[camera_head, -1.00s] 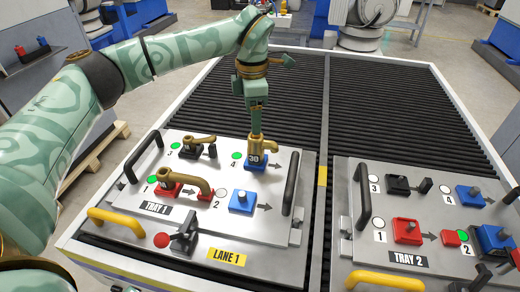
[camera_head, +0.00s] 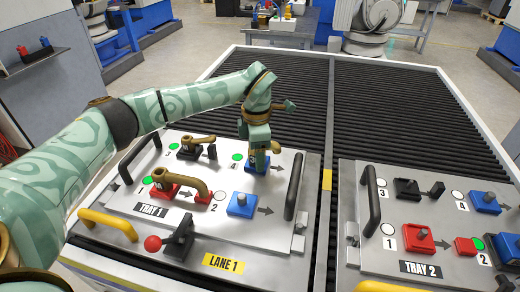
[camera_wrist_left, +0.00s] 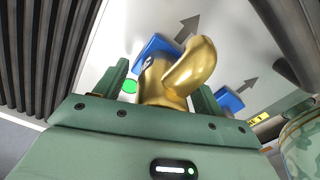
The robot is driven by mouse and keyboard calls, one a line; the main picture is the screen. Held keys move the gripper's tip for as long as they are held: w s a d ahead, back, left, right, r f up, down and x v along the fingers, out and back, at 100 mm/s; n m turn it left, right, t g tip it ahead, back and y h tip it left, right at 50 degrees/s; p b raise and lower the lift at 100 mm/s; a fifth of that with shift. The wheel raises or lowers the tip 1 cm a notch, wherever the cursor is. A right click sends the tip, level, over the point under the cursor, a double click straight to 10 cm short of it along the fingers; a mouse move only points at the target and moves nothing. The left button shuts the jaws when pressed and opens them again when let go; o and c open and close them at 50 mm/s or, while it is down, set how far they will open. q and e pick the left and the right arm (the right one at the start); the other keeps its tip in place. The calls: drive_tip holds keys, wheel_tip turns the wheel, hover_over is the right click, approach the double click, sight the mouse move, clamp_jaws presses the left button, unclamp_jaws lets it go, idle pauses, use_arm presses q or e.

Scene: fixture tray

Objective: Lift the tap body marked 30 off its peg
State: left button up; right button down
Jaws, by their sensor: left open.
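The brass tap body marked 30 (camera_head: 252,161) sits on the blue block at position 4 of Tray 1, mostly hidden by my left gripper in the head view. In the left wrist view the tap body (camera_wrist_left: 165,85) stands between the jaws, its curved spout pointing up in the picture. My left gripper (camera_head: 257,152) is open and low around it, with one finger on each side. I cannot tell whether the fingers touch it. The blue block (camera_wrist_left: 155,48) also shows beyond the tap in the left wrist view. My right gripper is in neither view.
Tray 1 (camera_head: 130,224) also holds two other brass taps (camera_head: 183,180), (camera_head: 199,139) and an empty blue block (camera_head: 242,205). A black handle (camera_head: 293,187) rises close to the right of my gripper. Tray 2 (camera_head: 365,262) lies farther right. The ribbed conveyor behind is clear.

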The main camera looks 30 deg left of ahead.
use_arm(q)
clamp_jaws()
drive_tip(key=shift+w+r, duration=0.1)
drive_tip(key=shift+r, duration=0.45)
wheel_tip(320, 180, up, 3)
drive_tip(key=shift+f+p, duration=0.15)
drive_tip(key=shift+p, duration=0.6)
drive_tip(key=s+d+r+p, duration=0.1)
drive_tip(key=s+d+r, duration=0.1)
drive_tip(key=d+r, duration=0.2)
drive_tip(key=s+d+r+p, duration=0.2)
drive_tip(key=d+r, duration=0.3)
drive_tip(key=d, duration=0.4)
drive_tip(key=shift+s+d+r, duration=0.15)
drive_tip(key=shift+s+r, duration=0.05)
drive_tip(key=shift+s, duration=0.2)
